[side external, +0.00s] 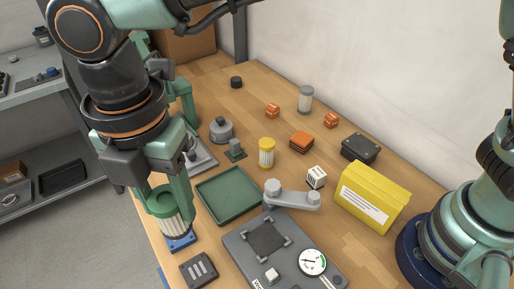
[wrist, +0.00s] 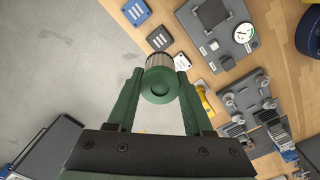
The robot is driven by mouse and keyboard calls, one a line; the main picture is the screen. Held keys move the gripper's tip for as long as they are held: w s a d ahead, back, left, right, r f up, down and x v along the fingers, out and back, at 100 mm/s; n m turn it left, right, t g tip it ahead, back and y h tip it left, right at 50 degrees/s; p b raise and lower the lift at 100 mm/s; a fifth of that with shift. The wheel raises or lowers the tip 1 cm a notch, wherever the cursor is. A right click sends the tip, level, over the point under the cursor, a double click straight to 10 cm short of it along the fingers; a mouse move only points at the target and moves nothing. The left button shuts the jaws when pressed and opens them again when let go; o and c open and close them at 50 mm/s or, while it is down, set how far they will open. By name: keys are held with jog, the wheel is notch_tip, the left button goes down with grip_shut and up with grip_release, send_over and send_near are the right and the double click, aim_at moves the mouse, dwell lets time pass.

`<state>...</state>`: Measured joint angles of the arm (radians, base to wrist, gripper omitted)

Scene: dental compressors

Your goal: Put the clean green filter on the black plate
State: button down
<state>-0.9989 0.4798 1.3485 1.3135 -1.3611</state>
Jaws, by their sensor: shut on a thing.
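My gripper (side external: 168,204) is shut on the green filter (side external: 172,222), which has a green cap and a pale pleated body. In the wrist view the filter (wrist: 158,86) sits between the two fingertips (wrist: 157,78), its green end towards the camera. It is held roughly upright, apparently above the table near its edge. The black plate (side external: 198,270), with pale bars, lies at the table's front left; it also shows in the wrist view (wrist: 159,38). In the side view the filter appears just over a blue plate (side external: 181,243); the gap beneath cannot be judged.
A green tray (side external: 228,196) lies right of the filter. A yellow-capped filter (side external: 266,153) stands behind the tray. A grey fixture with a gauge (side external: 312,262) is right of the black plate. A yellow box (side external: 371,196) and another arm (side external: 465,225) stand at the right.

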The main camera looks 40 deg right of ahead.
notch_tip(320, 180, down, 17)
jog(key=shift+r, duration=0.15)
dwell(0.5)
jog(key=shift+c, duration=1.5)
grip_release()
